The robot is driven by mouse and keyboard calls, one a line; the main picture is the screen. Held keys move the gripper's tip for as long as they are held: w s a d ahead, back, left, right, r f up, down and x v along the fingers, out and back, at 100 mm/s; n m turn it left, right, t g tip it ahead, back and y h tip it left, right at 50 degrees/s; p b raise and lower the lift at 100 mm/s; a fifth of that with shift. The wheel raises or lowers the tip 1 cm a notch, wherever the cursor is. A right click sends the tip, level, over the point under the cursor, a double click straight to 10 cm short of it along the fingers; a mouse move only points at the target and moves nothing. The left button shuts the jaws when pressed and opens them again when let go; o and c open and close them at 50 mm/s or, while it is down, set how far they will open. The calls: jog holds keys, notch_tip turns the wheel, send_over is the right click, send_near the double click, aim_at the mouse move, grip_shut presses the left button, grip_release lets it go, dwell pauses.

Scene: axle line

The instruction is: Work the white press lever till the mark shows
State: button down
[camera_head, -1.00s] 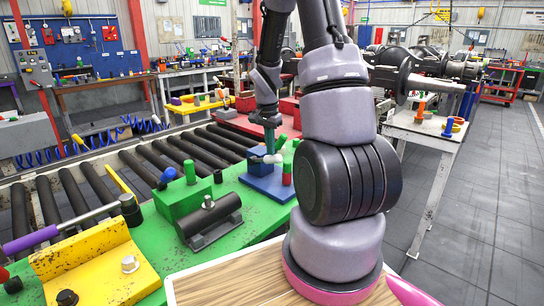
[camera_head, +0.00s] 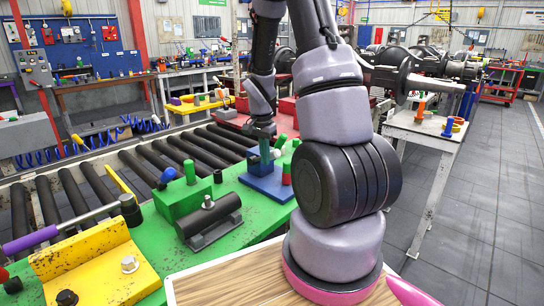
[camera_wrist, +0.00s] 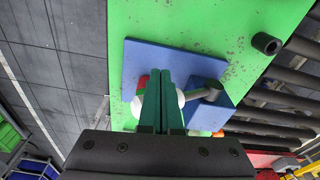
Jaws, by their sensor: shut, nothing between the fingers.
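The press has a blue base plate (camera_head: 262,184) with a blue block, on the green bench top. In the wrist view the plate (camera_wrist: 140,60) and block (camera_wrist: 212,112) show from above. A grey rod (camera_wrist: 205,93) runs from the block to a white rounded lever end (camera_wrist: 182,98), partly hidden behind my fingers. My gripper (camera_head: 264,158) is shut and empty, its green fingers pointing down over the press. In the wrist view the fingers (camera_wrist: 164,80) overlap the lever end; contact cannot be told. Red shows beside them; whether it is a mark is unclear.
A green block with a peg (camera_head: 185,195), a dark cylinder fixture (camera_head: 209,218) and a yellow bracket (camera_head: 100,265) stand left of the press. Black rollers (camera_head: 160,160) run behind the bench. A wooden board (camera_head: 235,283) lies in front.

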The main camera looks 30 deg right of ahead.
notch_tip(320, 180, up, 11)
jog(key=shift+s+a, duration=0.25)
jog(key=shift+a, duration=0.2)
dwell(0.8)
jog(key=s+a+r+n+t+y, duration=0.1)
jog(key=s+a+r+n+t, duration=0.2)
jog(key=s+r, duration=0.6)
jog(key=s+a+r+n+t+y, duration=0.2)
jog(key=s+a+r+n+t, duration=0.1)
jog(key=s+a+r+n, duration=0.2)
jog(key=s+a+r, duration=0.2)
jog(key=s+r, duration=0.2)
jog(key=r, duration=0.2)
jog(key=shift+a+n, duration=0.25)
jog(key=shift+n, duration=0.05)
